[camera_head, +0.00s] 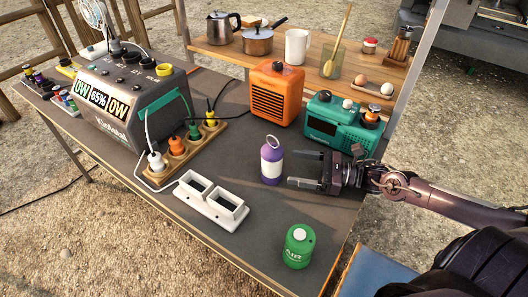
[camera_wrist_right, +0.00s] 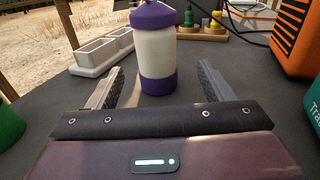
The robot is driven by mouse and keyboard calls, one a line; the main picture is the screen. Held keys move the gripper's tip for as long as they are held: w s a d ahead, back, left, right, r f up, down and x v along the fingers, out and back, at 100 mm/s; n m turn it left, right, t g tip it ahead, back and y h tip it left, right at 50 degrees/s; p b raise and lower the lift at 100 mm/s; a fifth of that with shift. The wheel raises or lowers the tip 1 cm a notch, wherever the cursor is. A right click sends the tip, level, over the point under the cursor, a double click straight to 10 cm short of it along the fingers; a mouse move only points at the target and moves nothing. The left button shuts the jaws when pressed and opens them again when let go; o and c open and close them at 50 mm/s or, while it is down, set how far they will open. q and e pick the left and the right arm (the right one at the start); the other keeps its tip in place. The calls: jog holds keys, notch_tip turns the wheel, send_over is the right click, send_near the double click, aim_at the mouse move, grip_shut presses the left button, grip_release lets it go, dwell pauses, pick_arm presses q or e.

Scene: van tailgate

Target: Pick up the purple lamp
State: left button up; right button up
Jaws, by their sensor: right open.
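The purple lamp (camera_head: 271,160) is a small upright cylinder with a white middle, purple bands and a ring on top. It stands on the dark grey table (camera_head: 225,248). My right gripper (camera_head: 289,168) comes in from the right at low height, its open fingers pointing at the lamp. In the right wrist view the lamp (camera_wrist_right: 155,52) stands just ahead, roughly centred beyond the fingertips (camera_wrist_right: 160,72), and its top is cut off. Nothing is held between the fingers. My left gripper is not in view.
A white two-slot holder (camera_head: 212,199) stands left of the lamp, and a green AIR canister (camera_head: 298,247) stands nearer the front. An orange heater (camera_head: 276,94) and a teal radio (camera_head: 340,125) stand behind. A wooden socket strip (camera_head: 188,150) and power station (camera_head: 122,98) are at left.

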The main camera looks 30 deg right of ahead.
aim_at(272, 163)
jog(key=shift+x, duration=3.8)
jog(key=shift+s+a, duration=0.1)
jog(key=shift+s, duration=0.15)
jog(key=c, duration=1)
jog(key=shift+r, duration=0.1)
jog(key=shift+c, duration=0.8)
jog(key=shift+r, duration=0.1)
